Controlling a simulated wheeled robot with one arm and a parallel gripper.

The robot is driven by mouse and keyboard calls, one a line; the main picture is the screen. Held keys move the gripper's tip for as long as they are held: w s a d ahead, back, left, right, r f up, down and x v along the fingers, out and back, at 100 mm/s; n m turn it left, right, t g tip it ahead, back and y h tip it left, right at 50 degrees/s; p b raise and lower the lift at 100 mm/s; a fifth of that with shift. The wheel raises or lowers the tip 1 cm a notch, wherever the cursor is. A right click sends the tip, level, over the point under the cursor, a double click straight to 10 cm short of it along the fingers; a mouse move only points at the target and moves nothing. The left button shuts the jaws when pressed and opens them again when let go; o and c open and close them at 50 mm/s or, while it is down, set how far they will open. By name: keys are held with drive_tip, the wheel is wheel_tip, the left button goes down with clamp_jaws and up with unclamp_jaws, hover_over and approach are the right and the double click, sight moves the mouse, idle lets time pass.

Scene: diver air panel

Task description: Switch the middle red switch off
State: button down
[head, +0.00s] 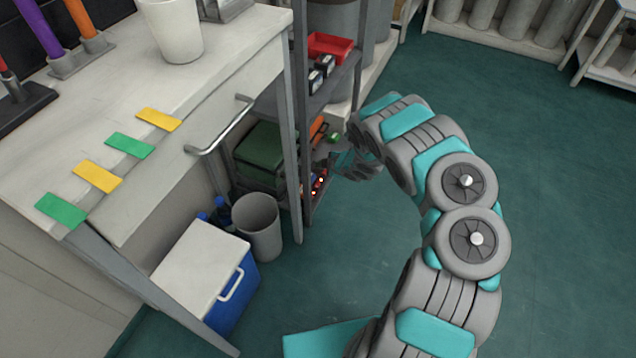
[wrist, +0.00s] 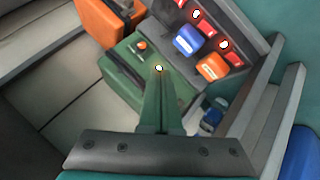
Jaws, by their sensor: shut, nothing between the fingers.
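The panel with red switches (wrist: 206,27) stands at the upper right of the wrist view, with small lit white lights beside the red parts. One red part is cut by the top edge, another (wrist: 233,58) sits lower right. The one between them appears to be the middle red switch; its on or off position is too small to tell. In the head view the red switches (head: 317,184) show small on the low shelf. My gripper (wrist: 159,75) is shut and empty, left of the panel and apart from the red switches in the picture. It also shows in the head view (head: 338,160), near the shelf.
A blue block (wrist: 187,40) and an orange block (wrist: 212,67) sit beside the red switches. A green case (wrist: 125,65) lies behind my fingers. A shelf post (head: 293,130), grey bin (head: 257,225) and cooler (head: 200,262) stand left of my arm. Floor to the right is clear.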

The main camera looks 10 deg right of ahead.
drive_tip(key=shift+f, duration=0.15)
drive_tip(key=b, duration=0.5)
hover_over(318, 184)
drive_tip(key=f, duration=0.5)
drive_tip(key=d+f, duration=0.1)
drive_tip(key=f, duration=0.1)
drive_tip(key=shift+s+f, duration=0.3)
drive_tip(key=shift+w+f+b, duration=0.1)
drive_tip(key=shift+f+b, duration=0.25)
drive_tip(key=shift+f, duration=0.1)
drive_tip(key=shift+d, duration=0.1)
idle(0.8)
drive_tip(key=shift+f+b, duration=0.45)
drive_tip(key=shift+b, duration=0.15)
drive_tip(key=shift+f+b, duration=0.2)
drive_tip(key=shift+b, duration=0.1)
idle(0.3)
drive_tip(key=shift+r, duration=0.1)
idle(0.3)
drive_tip(key=shift+r, duration=0.6)
drive_tip(key=shift+r+p, duration=0.1)
drive_tip(key=shift+p, duration=0.2)
